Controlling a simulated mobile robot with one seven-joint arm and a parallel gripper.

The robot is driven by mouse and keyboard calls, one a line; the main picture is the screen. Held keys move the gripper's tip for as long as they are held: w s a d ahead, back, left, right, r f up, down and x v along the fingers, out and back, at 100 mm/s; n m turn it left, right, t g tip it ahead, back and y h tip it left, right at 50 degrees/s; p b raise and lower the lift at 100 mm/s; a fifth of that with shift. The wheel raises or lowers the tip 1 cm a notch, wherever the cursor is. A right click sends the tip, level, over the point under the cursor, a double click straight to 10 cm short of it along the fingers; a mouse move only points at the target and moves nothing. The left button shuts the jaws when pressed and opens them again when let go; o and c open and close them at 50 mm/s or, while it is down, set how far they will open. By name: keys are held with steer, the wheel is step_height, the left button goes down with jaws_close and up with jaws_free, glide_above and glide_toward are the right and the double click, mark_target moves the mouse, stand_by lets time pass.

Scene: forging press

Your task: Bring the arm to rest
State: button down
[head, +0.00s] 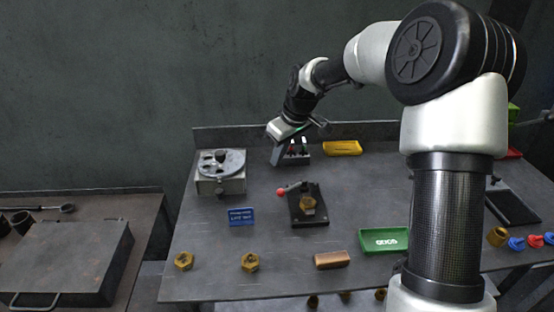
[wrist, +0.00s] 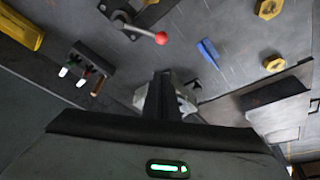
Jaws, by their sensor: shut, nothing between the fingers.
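My gripper (wrist: 162,82) is shut and empty, its black fingers together in the middle of the wrist view. In the head view my arm reaches over the back of the workbench (head: 210,285), bent downward, with the gripper raised near the small dark rack (head: 304,156). That rack also shows left of the fingers in the wrist view (wrist: 92,66). The grey round-topped fixture (head: 221,163) stands left of the gripper; in the wrist view it is partly hidden behind the fingers.
A clamp with a red knob (head: 308,206) holds a brass part at mid-bench. A yellow tray (head: 342,148), blue sign (head: 241,216), green tray (head: 384,241), copper-coloured block (head: 332,260) and brass nuts (head: 184,261) lie around. A side table (head: 140,215) stands left.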

steer(key=s+d+r+m+h+p, duration=0.1)
steer(key=s+d+r+m+p, duration=0.1)
steer(key=s+r, duration=0.4)
steer(key=s+d+r+m+t+h+p, duration=0.1)
steer(key=s+d+r+m+p, duration=0.2)
steer(key=s, duration=1.4)
steer(key=s+d+r+m+t+p, duration=0.1)
steer(key=s+d+r+m+p, duration=0.2)
steer(key=s+r, duration=0.8)
steer(key=shift+s+r+h, duration=0.2)
steer(key=shift+h, duration=0.2)
